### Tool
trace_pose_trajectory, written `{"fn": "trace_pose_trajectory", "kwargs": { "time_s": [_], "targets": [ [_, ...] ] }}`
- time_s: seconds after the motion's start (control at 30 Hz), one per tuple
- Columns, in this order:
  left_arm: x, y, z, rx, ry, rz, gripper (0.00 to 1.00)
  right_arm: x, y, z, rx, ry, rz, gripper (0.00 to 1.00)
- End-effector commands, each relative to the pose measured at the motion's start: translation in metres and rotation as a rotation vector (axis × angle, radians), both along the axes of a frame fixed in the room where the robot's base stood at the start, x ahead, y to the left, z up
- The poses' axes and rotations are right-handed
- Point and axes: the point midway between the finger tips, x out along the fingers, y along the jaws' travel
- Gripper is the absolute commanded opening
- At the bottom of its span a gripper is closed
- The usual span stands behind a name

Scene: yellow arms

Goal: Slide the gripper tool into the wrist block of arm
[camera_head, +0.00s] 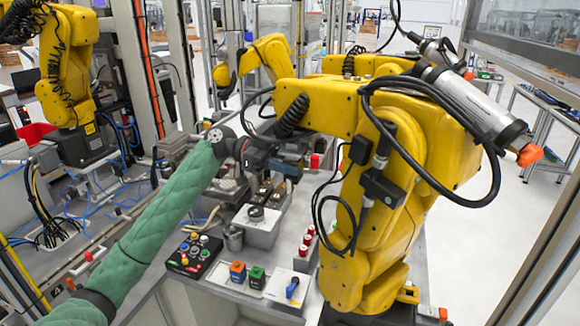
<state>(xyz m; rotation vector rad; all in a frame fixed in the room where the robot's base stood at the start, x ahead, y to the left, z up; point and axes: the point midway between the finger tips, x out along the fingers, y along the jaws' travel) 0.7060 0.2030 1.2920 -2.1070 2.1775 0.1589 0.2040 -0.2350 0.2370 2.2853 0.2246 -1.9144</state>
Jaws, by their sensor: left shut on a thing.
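My left arm in a green padded sleeve reaches in from the left. My left gripper (268,160) is at the middle of the picture, beneath the forearm of the large yellow arm (335,105). It is shut on a dark piece, the gripper tool (287,169), though the fingers and tool are small and hard to separate. The yellow arm's wrist block (291,116) is just above and right of my gripper. Whether the tool touches the block cannot be told. My right gripper is not in view.
The bench holds a grey box with a round disc (256,214), a metal cup (233,238), a black button box (195,255), an orange-and-blue block (237,272), a green block (257,278), a white switch plate (290,286) and red-capped pieces (308,240). Black cables loop from the yellow arm.

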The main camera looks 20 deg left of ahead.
Motion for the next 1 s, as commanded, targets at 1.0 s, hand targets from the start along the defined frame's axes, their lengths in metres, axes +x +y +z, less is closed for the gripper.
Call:
{"fn": "trace_pose_trajectory", "kwargs": {
  "time_s": [1.0],
  "targets": [
    [0.024,-0.001,0.000,0.000,-0.001,0.000,0.00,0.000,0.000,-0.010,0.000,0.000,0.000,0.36]
  ]
}}
